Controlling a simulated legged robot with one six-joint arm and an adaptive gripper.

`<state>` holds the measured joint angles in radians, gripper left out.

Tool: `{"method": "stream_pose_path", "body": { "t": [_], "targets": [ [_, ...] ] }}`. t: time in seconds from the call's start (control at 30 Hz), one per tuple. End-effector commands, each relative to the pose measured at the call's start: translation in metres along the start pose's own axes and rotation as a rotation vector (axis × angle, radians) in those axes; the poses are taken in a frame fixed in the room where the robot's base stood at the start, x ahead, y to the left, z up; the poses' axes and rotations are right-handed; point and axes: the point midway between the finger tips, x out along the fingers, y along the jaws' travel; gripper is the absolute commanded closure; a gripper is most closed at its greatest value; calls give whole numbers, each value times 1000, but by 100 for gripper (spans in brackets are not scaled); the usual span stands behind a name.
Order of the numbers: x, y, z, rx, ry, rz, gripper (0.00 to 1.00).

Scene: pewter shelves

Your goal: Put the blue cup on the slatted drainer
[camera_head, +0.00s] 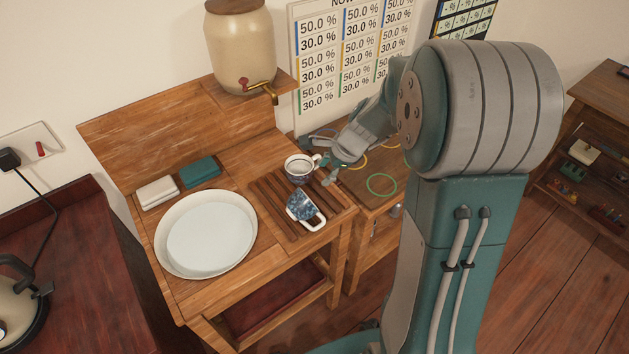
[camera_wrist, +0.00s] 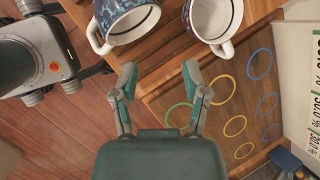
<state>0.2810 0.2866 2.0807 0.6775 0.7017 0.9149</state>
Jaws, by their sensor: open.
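The blue cup (camera_head: 300,207), dark blue and patterned with a white handle, lies tilted on the slatted drainer (camera_head: 268,200) at the right end of the wooden stand. In the wrist view a cup with a white inside (camera_wrist: 128,20), apparently the same one, is at the top, cut off by the frame. A second cup (camera_head: 299,166), white with a blue lower band, stands upright behind it on the slats; it also shows in the wrist view (camera_wrist: 217,18). My gripper (camera_head: 334,165) is open and empty, right of the cups. Its spread fingers (camera_wrist: 160,76) touch neither cup.
A large white basin (camera_head: 210,235) fills the stand's front left. White (camera_head: 157,192) and teal (camera_head: 200,172) blocks lie behind it. A beige dispenser (camera_head: 240,45) stands on the back shelf. A lower table with coloured rings (camera_head: 381,184) adjoins on the right. A kettle (camera_head: 22,305) stands at left.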

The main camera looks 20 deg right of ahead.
Motion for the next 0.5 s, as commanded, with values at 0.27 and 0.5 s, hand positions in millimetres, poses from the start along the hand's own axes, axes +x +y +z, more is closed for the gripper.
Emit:
{"method": "stream_pose_path", "body": {
  "t": [0.27,0.5],
  "targets": [
    [-28,0,-1,0,-1,1,42],
    [-28,0,-1,0,-1,1,42]
  ]
}}
